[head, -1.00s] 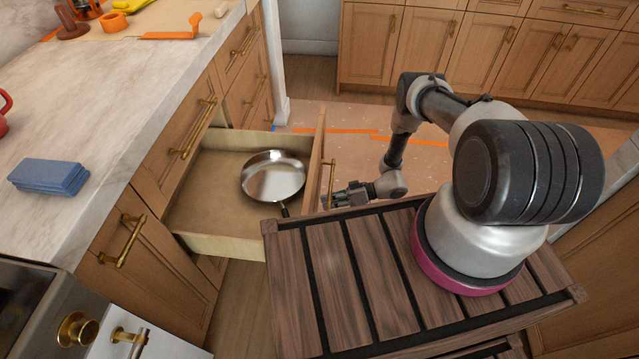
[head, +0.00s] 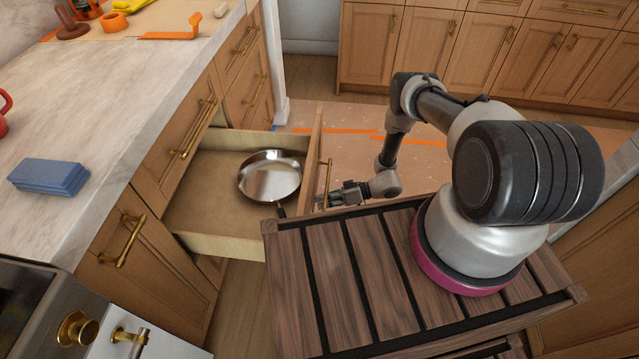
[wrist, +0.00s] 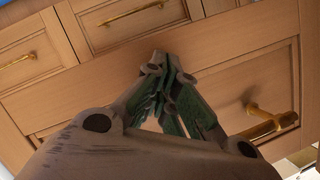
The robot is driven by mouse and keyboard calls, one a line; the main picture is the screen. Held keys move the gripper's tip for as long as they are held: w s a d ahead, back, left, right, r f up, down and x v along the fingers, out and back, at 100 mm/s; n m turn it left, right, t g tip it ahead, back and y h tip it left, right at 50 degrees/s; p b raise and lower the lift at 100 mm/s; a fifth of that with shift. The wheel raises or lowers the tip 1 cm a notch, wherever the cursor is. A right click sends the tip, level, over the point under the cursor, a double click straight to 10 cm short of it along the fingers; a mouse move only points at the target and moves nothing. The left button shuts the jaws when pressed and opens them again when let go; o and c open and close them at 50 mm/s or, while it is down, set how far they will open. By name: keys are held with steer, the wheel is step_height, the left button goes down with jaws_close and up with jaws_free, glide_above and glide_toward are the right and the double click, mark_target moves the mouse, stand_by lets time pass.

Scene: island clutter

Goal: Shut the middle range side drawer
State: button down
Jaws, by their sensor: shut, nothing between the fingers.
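The drawer (head: 215,243) stands pulled well out from the wooden cabinet, with a frying pan (head: 270,176) lying inside it. Its front panel (head: 313,160) is seen nearly edge-on in the head view, with a brass handle (head: 325,178) on its outer face. My gripper (head: 326,202) is shut and empty beside the outer face, close to the handle. In the wrist view the shut fingers (wrist: 162,62) point at a wooden front (wrist: 225,95) with a brass handle (wrist: 270,122) to their right. I cannot tell whether the fingertips touch the wood.
A marble counter (head: 110,100) above the drawer holds a blue block (head: 50,176) and orange items (head: 170,34). A stove (head: 50,310) stands at the lower left. More cabinets (head: 480,55) line the back, with open floor (head: 350,145) before them.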

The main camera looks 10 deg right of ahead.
steer(key=shift+w+a, duration=0.25)
steer(key=shift+a, duration=0.5)
steer(key=shift+w+a, duration=0.2)
steer(key=shift+a, duration=0.5)
steer(key=shift+w+a, duration=0.25)
steer(key=shift+a, duration=0.5)
steer(key=shift+w+a, duration=0.3)
steer(key=shift+a, duration=0.65)
steer(key=shift+w+a, duration=0.3)
steer(key=shift+a, duration=0.65)
steer(key=shift+w+a, duration=0.3)
steer(key=shift+a, duration=0.75)
glide_toward(257, 197)
steer(key=shift+s+a+f, duration=0.25)
steer(key=shift+a+f, duration=0.25)
steer(key=shift+s+a+f, duration=0.25)
steer(key=shift+a+f, duration=0.25)
steer(key=shift+f, duration=0.05)
steer(key=shift+a, duration=0.15)
steer(key=shift+w+a, duration=0.3)
steer(key=shift+a, duration=0.6)
steer(key=shift+w+a, duration=0.35)
steer(key=shift+a, duration=0.55)
steer(key=shift+w+a, duration=0.3)
steer(key=shift+a, duration=0.6)
